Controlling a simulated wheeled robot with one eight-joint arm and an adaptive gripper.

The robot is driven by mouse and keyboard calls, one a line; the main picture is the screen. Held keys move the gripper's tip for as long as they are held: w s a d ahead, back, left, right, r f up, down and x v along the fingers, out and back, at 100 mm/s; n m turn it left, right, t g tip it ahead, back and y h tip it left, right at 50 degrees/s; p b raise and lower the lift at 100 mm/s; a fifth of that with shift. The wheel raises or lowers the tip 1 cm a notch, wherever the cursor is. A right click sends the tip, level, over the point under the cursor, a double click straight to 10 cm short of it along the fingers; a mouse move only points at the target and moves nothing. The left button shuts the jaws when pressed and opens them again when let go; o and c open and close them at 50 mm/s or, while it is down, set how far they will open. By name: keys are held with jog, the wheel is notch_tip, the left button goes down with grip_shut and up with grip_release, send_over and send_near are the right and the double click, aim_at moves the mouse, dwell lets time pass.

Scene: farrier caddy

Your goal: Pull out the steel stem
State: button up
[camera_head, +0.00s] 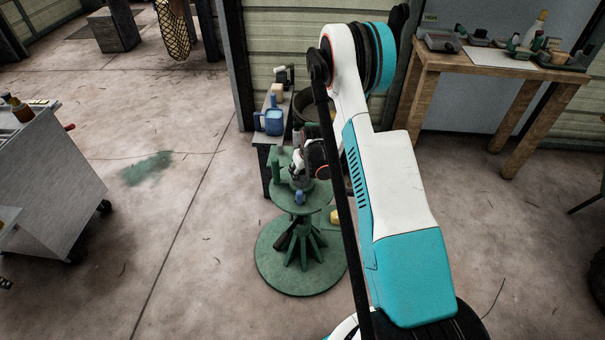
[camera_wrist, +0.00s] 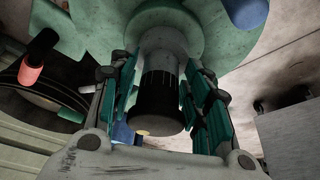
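The steel stem (camera_wrist: 162,58) shows in the wrist view as a thick grey cylinder with a dark, marked end (camera_wrist: 158,104). It stands out of a round green stand top (camera_wrist: 213,25). My gripper (camera_wrist: 160,66) straddles the stem, with one teal-padded finger on each side. The fingers are apart, and narrow gaps seem to show beside the grey shaft; contact lower down is unclear. In the head view, my gripper (camera_head: 303,171) is low over the green stand (camera_head: 285,197). My arm and wrist largely hide the stem there.
A small blue object (camera_head: 299,198) is on the stand's front edge. A side table with a blue jug (camera_head: 272,122) stands close behind. A dark round tub (camera_head: 306,106) is beside it. A wooden bench (camera_head: 487,68) is at right, a grey cart (camera_head: 45,165) at left.

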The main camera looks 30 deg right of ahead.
grip_shut()
jog(key=shift+r, duration=0.15)
jog(key=o, duration=0.7)
grip_release()
